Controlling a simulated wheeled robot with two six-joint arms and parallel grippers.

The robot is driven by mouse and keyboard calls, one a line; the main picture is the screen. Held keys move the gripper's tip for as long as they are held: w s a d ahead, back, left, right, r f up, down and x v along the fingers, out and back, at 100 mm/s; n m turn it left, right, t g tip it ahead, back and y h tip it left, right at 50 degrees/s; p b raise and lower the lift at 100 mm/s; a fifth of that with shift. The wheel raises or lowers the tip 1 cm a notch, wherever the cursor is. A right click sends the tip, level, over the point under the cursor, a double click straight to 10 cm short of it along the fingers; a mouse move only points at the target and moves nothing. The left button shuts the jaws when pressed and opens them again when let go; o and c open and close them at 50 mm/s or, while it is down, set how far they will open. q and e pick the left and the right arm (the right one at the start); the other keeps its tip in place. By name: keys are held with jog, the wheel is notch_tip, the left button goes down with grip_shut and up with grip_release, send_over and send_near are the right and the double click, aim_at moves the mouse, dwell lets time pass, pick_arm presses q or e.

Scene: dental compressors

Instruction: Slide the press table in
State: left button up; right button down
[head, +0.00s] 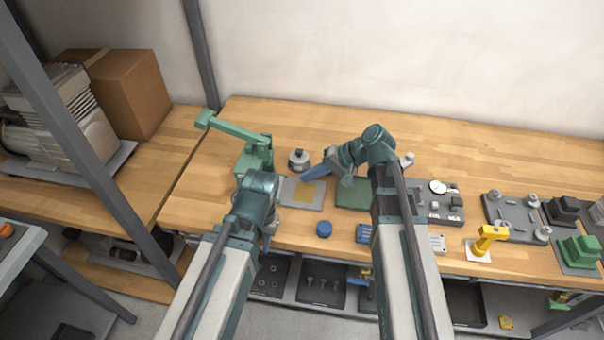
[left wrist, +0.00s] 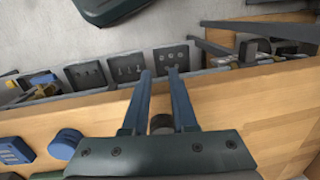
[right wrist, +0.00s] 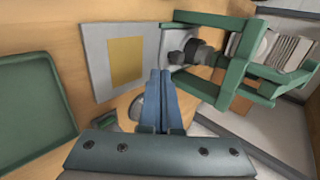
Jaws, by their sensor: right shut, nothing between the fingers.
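The press (head: 255,155) is green with a long lever and stands at the table's left; it also shows in the right wrist view (right wrist: 232,75). The press table (head: 311,203) is a flat grey plate with a yellow square. It lies right of the press, out in front of its dark ram, and also shows in the right wrist view (right wrist: 97,45). My right gripper (head: 308,175) is shut and empty, its fingertips close to the plate's edge; contact is unclear. My left gripper (left wrist: 160,75) is open and empty near the table's front edge; its arm partly covers the press.
A round metal piece (head: 298,159) stands behind the plate. A green mat (head: 352,194) lies to its right. A blue cap (head: 323,229) and a blue block (head: 363,233) sit near the front edge. Fixtures and a yellow tool (head: 487,240) fill the right side.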

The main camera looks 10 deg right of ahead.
jog(key=p+v, duration=0.3)
jog(key=v, duration=0.3)
jog(key=shift+d+p, duration=0.2)
jog(key=shift+p, duration=0.1)
jog(key=shift+r, duration=0.1)
jog(key=s+a+f+h, duration=0.1)
jog(key=s, duration=0.1)
jog(key=s+a+f+n+g+h, duration=0.1)
jog(key=s+a, duration=0.1)
jog(key=s+a+f+n+g+h, duration=0.1)
jog(key=s+a+f, duration=0.1)
jog(key=shift+a, duration=0.1)
jog(key=s+f+n+h, duration=0.1)
jog(key=s+h, duration=0.1)
jog(key=s+a+f+n+h, duration=0.1)
jog(key=s+h, duration=0.1)
jog(key=s, duration=0.1)
jog(key=s+a+f+n+g+h, duration=0.1)
jog(key=s+n, duration=0.1)
jog(key=shift+s+h, duration=0.4)
jog(key=shift+s+n+h, duration=0.5)
jog(key=shift+s+h, duration=0.05)
jog(key=shift+h, duration=0.15)
jog(key=shift+d, duration=0.1)
